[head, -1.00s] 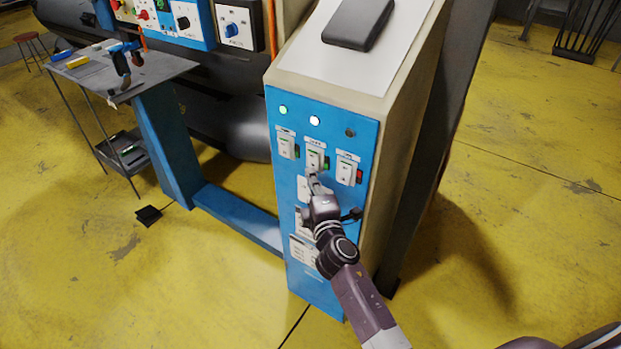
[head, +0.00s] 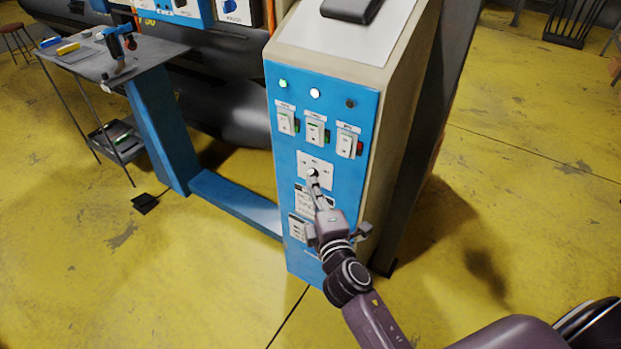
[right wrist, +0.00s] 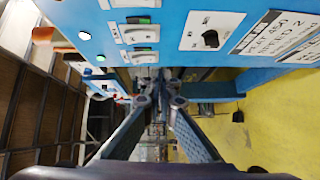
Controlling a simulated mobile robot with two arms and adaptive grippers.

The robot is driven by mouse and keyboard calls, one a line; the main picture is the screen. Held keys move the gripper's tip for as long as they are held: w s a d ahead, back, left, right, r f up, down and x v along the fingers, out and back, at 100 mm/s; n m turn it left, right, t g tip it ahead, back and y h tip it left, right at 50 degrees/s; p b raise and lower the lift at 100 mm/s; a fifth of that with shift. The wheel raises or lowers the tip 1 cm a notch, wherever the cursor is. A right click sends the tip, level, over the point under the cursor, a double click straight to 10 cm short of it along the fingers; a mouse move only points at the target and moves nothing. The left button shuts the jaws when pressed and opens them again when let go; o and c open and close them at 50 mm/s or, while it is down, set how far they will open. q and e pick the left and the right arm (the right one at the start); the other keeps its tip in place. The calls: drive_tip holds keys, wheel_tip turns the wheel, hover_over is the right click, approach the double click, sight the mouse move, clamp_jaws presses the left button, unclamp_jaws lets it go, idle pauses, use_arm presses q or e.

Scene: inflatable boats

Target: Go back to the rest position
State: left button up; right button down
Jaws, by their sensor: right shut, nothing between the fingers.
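My right gripper (head: 314,178) is shut and empty in front of the blue control panel (head: 285,215). In the head view its tips overlap the white plate (head: 327,166) below the middle switch. In the right wrist view my right gripper (right wrist: 163,101) shows its two fingers close together, and the panel (right wrist: 175,17) runs along the top. The plate's black knob (right wrist: 210,39) is apart from the fingers there. The gap between tips and panel is hard to judge in the head view. My left gripper is in neither view.
The panel has switches (head: 315,130), a lit green lamp (head: 283,84) and a lit white lamp (head: 314,93). A small metal table (head: 150,60) with tools stands at the left. The yellow floor (head: 510,210) is open to the right of the cabinet.

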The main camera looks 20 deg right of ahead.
drive_tip(key=shift+s, duration=0.15)
drive_tip(key=shift+f, duration=0.1)
idle(0.3)
drive_tip(key=s+a+f+m+g+y, duration=0.1)
drive_tip(key=s+f+m+g, duration=0.3)
drive_tip(key=f, duration=0.9)
drive_tip(key=s+f+g, duration=0.2)
drive_tip(key=s+f, duration=0.5)
drive_tip(key=f, duration=0.5)
drive_tip(key=s+a+f+m+g+y, duration=0.15)
drive_tip(key=s+f, duration=0.35)
drive_tip(key=f, duration=0.8)
drive_tip(key=s+d+f+m+g, duration=0.1)
drive_tip(key=s+f+m+g, duration=0.1)
drive_tip(key=s+f, duration=0.4)
drive_tip(key=s+d+f+m+g, duration=0.2)
drive_tip(key=s+f, duration=0.3)
drive_tip(key=s, duration=1.1)
drive_tip(key=s+d+f+m+g, duration=0.2)
drive_tip(key=s+f+m+g, duration=0.2)
drive_tip(key=s, duration=0.7)
wheel_tip(320, 180, down, 3)
drive_tip(key=shift+s+d+r+g, duration=0.15)
drive_tip(key=shift+s+g, duration=0.2)
drive_tip(key=shift+s, duration=0.05)
